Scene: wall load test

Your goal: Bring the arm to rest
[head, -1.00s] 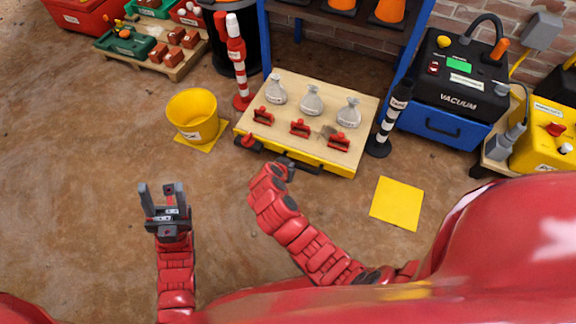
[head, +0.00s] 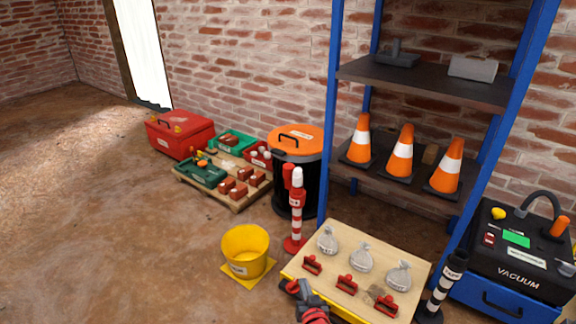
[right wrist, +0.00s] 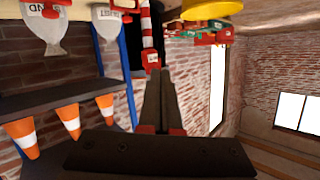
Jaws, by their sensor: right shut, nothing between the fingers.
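My right gripper (head: 290,287) shows at the bottom of the head view, by the near left corner of the wooden-topped table. Its dark fingers (right wrist: 158,100) are together in the right wrist view, with nothing between them. The red forearm behind it is mostly cut off by the lower edge. I cannot tell whether the gripper touches the table. My left gripper is in neither current view.
The low table (head: 322,233) carries three grey sacks (head: 361,256) and three red clamps (head: 347,284). A yellow bucket (head: 246,252), striped posts (head: 296,212), an orange-lidded bin (head: 298,143), a cone shelf (head: 420,84) and a vacuum (head: 515,250) surround it. Left floor is clear.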

